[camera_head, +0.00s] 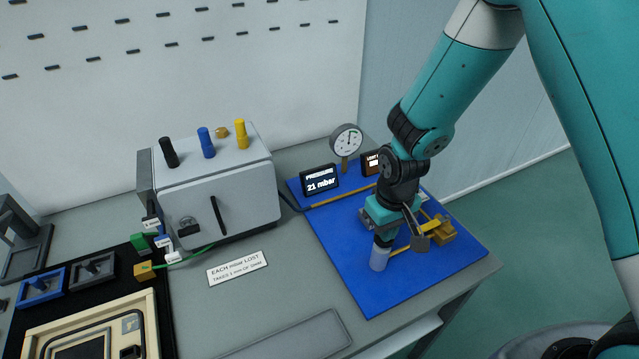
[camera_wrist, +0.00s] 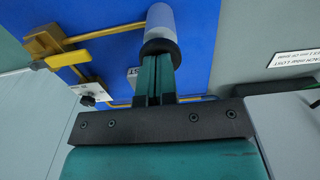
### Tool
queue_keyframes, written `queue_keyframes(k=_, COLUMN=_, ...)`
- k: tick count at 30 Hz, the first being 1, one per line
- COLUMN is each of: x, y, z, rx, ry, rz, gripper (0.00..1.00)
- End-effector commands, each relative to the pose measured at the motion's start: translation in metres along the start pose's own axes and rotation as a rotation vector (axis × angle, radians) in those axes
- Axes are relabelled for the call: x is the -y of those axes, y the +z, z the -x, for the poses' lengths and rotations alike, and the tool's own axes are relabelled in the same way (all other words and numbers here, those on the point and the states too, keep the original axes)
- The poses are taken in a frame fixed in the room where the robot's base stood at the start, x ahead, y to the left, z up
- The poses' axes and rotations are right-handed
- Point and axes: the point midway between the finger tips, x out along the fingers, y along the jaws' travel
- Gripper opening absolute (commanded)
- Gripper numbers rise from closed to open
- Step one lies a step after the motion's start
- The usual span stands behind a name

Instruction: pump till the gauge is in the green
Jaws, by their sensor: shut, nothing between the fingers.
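A round pressure gauge (camera_head: 347,139) stands at the back of a blue board (camera_head: 345,245); its needle and any green band are too small to read. A display (camera_head: 320,180) beside it reads "PRESSURE 21 mbar".
A grey box (camera_head: 220,190) with black, blue and yellow knobs stands left of the board. A sign (camera_head: 237,268) lies before it, mentioning each mbar lost. A second display (camera_head: 371,163) is partly hidden by my arm. A framed panel (camera_head: 85,325) lies at front left.

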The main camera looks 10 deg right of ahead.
Motion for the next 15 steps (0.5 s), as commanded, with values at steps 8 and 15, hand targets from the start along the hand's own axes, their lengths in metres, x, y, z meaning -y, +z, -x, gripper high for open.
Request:
queue_keyframes(k=8, x=0.0, y=0.0, z=0.008, rx=0.0, ry=0.0, rz=0.0, gripper=0.0)
queue_keyframes(k=15, x=0.0, y=0.0, z=0.035, rx=0.0, ry=0.0, rz=0.0, gripper=0.0)
